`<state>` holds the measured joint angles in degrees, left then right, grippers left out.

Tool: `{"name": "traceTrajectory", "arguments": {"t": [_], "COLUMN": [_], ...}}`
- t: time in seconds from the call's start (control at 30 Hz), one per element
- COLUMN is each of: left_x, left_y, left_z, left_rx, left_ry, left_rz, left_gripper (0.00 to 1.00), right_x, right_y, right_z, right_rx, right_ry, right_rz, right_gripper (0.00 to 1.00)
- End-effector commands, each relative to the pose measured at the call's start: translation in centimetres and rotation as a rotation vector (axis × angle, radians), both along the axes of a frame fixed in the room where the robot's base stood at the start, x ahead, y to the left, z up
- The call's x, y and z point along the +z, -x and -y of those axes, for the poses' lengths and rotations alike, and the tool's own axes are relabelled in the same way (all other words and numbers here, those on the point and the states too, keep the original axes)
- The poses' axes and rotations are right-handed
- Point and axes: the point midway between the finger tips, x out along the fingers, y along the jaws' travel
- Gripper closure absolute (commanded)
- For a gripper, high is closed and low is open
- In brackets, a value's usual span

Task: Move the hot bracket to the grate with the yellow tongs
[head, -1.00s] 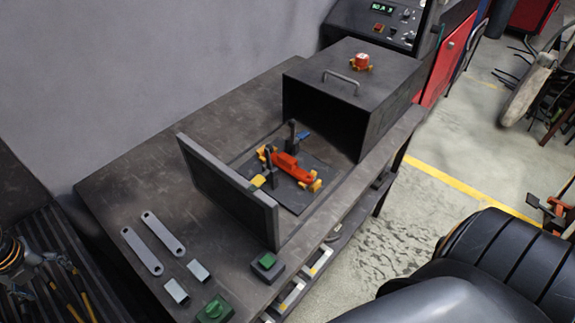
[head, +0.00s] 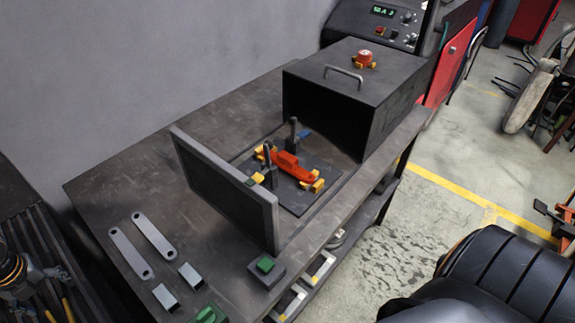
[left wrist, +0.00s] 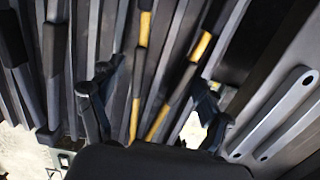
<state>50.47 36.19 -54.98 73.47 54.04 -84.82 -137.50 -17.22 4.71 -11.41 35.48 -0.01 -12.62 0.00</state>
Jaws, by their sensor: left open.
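The tongs show as two long yellow-and-black handles (left wrist: 146,75) in the left wrist view, lying on dark slats. In the head view their yellow parts (head: 67,309) show at the lower left. My left gripper (head: 48,274) is open above them; in the left wrist view its fingers (left wrist: 155,88) stand either side of the handles, with nothing held. An orange-red part with yellow ends (head: 291,166) sits on a dark plate on the bench; I cannot tell whether it is the hot bracket. Grey flat brackets (head: 154,235) lie at the bench's near left. The dark slatted surface (head: 50,235) may be the grate.
A dark box with a handle (head: 345,100) stands open-fronted on the bench (head: 130,165). A dark upright panel (head: 225,195) stands before the plate. A green-button box (head: 265,268) and a green object (head: 208,314) are near the front edge. The bench's back left is clear.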

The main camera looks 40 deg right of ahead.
Motion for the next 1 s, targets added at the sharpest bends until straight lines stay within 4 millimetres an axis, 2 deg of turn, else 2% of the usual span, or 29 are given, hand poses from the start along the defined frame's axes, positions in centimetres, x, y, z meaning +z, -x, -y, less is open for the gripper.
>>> {"name": "traceTrajectory", "arguments": {"t": [0.07, 0.23, 0.57, 0.67, 1.0], "left_x": [0.0, 0.0, 0.3, 1.2, 6.6], "left_y": [0.0, 0.0, 0.0, 0.0, 0.0], "left_z": [0.0, 0.0, 0.0, 0.0, 0.0], "left_rx": [0.000, 0.000, 0.000, 0.000, 0.001], "left_ry": [0.000, 0.000, 0.000, 0.000, 0.001], "left_rz": [0.000, 0.000, -0.001, -0.001, 0.001], "left_gripper": [0.22, 0.55, 0.55, 0.55, 0.55], "right_x": [0.0, 0.0, 0.3, 1.2, 6.3], "right_y": [0.0, 0.0, -0.1, -0.1, -0.1], "right_z": [0.0, -0.1, -0.4, -0.5, -0.4], "right_rx": [0.000, 0.000, 0.000, 0.000, 0.000], "right_ry": [0.000, -0.001, -0.006, -0.006, -0.006], "right_rz": [0.001, 0.001, 0.002, 0.002, 0.002], "right_gripper": [1.00, 1.00, 1.00, 1.00, 1.00]}}
